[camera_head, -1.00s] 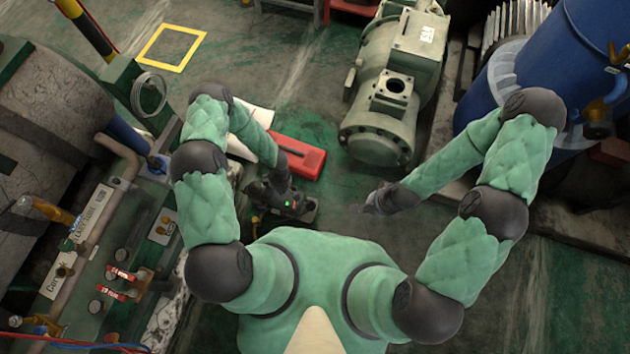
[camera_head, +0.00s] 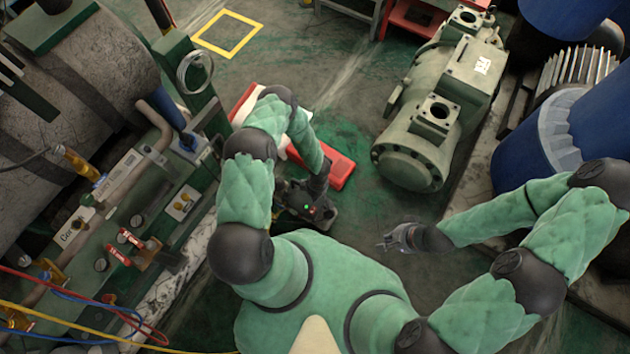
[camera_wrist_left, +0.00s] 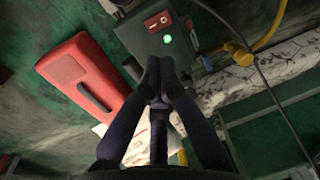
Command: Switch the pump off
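The pump (camera_head: 304,208) is a small dark unit on the floor in the head view, with a lit green light on it. In the left wrist view the pump (camera_wrist_left: 160,38) has a grey-green box face with a glowing green light (camera_wrist_left: 167,39) and a small red switch (camera_wrist_left: 158,20) above it. My left gripper (camera_wrist_left: 157,75) has its fingertips together, just below the green light in the picture, with nothing seen between them. In the head view it is at the pump, partly covering it; contact cannot be told. My right gripper (camera_head: 388,241) is over the floor, away from the pump; its fingers are too small to judge.
A red case (camera_head: 334,168) lies on the floor beside the pump. A green compressor (camera_head: 430,130) stands behind, and a blue drum (camera_head: 565,135) is at right. A pipe rack with valves and hoses (camera_head: 120,220) fills the left. Floor near my right gripper is clear.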

